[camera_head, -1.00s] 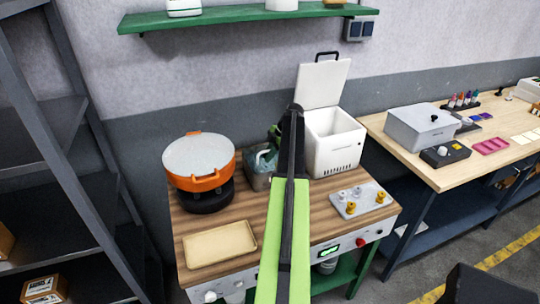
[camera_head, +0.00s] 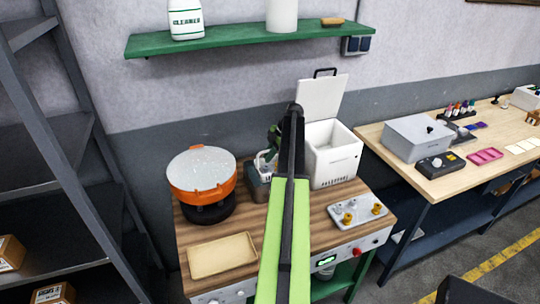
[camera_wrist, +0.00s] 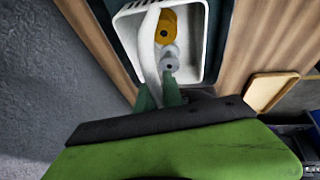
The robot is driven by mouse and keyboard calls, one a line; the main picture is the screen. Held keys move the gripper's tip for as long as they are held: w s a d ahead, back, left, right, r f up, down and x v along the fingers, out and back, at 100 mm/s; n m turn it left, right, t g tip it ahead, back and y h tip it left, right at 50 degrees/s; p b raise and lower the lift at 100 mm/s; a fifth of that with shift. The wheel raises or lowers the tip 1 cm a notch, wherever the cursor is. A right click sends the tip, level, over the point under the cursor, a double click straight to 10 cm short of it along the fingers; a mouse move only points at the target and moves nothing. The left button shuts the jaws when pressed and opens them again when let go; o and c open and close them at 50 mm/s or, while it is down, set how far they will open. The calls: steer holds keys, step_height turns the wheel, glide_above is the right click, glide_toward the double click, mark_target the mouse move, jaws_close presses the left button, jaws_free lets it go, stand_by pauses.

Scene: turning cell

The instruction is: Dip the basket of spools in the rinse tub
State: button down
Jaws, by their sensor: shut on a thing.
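The white basket (camera_wrist: 203,60) fills the upper middle of the wrist view, with a gold spool (camera_wrist: 167,25) and a grey spool (camera_wrist: 169,66) inside. Its white arched handle (camera_wrist: 149,60) runs down to my dark green gripper (camera_wrist: 159,96), which is shut on it. In the head view my gripper (camera_head: 273,143) is partly hidden by my arm. The basket's pale rim (camera_head: 263,158) shows at the top of the grey rinse tub (camera_head: 258,188). I cannot tell how deep the basket sits in the tub.
An orange pan with a pale lid (camera_head: 201,168) stands left of the tub. A white box with a raised lid (camera_head: 334,160) is close on the right. A tan tray (camera_head: 222,256) and a grey plate with gold and silver pieces (camera_head: 357,212) lie in front. A green shelf (camera_head: 235,36) is above.

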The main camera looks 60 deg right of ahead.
steer(key=shift+r+p, duration=2.45)
steer(key=shift+r, duration=0.3)
step_height(320, 180, up, 3)
steer(key=p, duration=0.3)
steer(key=shift+r, duration=0.1)
